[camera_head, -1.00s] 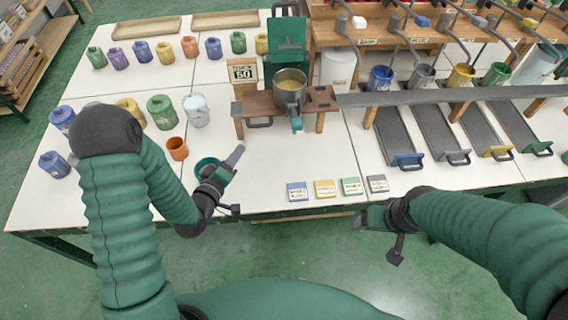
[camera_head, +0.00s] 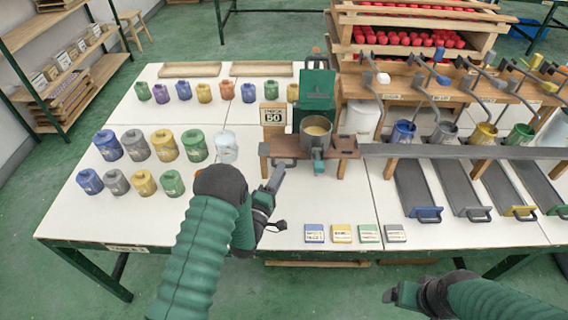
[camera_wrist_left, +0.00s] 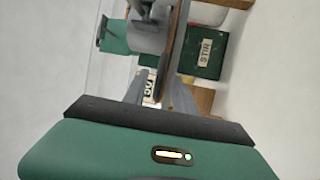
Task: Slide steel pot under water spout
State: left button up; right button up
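The steel pot (camera_head: 316,136), with yellowish contents, stands upright on a small wooden stand (camera_head: 346,148) in front of a green machine (camera_head: 317,97). A grey rounded part, probably the pot (camera_wrist_left: 148,38), shows at the top of the left wrist view. My left gripper (camera_head: 275,178) is just left of and in front of the stand, apart from the pot. In the left wrist view its fingers (camera_wrist_left: 160,92) are spread with nothing between them. My right gripper (camera_head: 392,294) is beyond the table's front edge; its fingers are unclear. Several bent spouts (camera_head: 375,60) hang from the rack; I cannot tell which is for water.
A grey rail (camera_head: 450,151) runs right from the stand. A sign reading 50 (camera_head: 273,114) stands left of the machine. Several coloured jars (camera_head: 164,146) fill the table's left side. Small labelled tiles (camera_head: 342,233) lie at the front. Table between tiles and stand is clear.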

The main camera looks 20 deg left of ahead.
pick_arm(q)
jog(key=w, duration=0.2)
jog(key=shift+w+r, duration=0.1)
jog(key=shift+w, duration=0.3)
jog(key=shift+w+a, duration=0.1)
jog(key=shift+w, duration=0.2)
jog(key=shift+r, duration=0.1)
grip_shut()
jog(key=shift+s+f, duration=0.15)
jog(key=shift+f, duration=0.1)
dwell(0.5)
